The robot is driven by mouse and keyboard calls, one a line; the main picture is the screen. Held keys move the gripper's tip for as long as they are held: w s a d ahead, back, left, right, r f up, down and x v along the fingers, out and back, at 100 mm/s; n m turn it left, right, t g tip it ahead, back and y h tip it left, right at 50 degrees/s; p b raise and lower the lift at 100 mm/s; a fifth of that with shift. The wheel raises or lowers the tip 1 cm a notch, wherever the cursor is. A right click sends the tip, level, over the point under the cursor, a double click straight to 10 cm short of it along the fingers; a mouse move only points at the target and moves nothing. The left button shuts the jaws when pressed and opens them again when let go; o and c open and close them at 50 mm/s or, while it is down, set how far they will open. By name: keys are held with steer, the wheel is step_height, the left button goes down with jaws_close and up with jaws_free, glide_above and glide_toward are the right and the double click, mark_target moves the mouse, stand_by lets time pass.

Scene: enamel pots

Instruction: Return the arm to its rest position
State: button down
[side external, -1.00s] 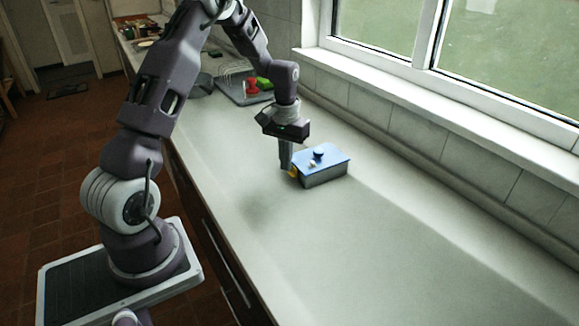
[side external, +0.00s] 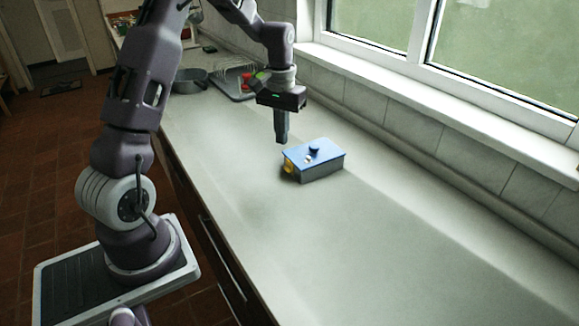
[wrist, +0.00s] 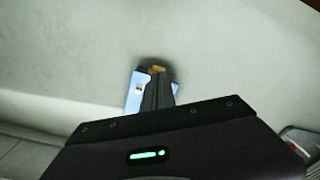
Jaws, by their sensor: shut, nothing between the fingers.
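My gripper (side external: 282,141) points down in the side external view, shut and empty. Its fingertips are above and just behind the left end of a blue-lidded box (side external: 325,156), apart from it. The box has grey sides, a dark knob and a small pale spot on its lid, and a yellow part at its left end. It stands on the pale counter. In the wrist view the closed fingers (wrist: 158,92) cover part of the box (wrist: 134,98), whose blue lid shows to their left.
The pale counter (side external: 400,240) is bare in front of the box. A grey pot (side external: 190,80) and a dish rack (side external: 235,80) with red and green items stand farther back. The tiled wall and window sill (side external: 430,85) run along the right side.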

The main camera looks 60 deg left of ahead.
steer(key=s+d+r+m+t, duration=0.2)
steer(key=s+d+r, duration=0.4)
steer(key=d+r, duration=0.55)
steer(key=s+d+r+m+t, duration=0.1)
steer(key=s+d, duration=0.3)
steer(key=s, duration=0.4)
steer(key=s+d+r+m+t, duration=0.2)
steer(key=s+d, duration=0.3)
steer(key=s, duration=0.4)
steer(key=shift+s+d+m+t, duration=0.2)
steer(key=shift+d+m+t, duration=0.1)
steer(key=shift+m, duration=0.2)
steer(key=shift+a, duration=0.1)
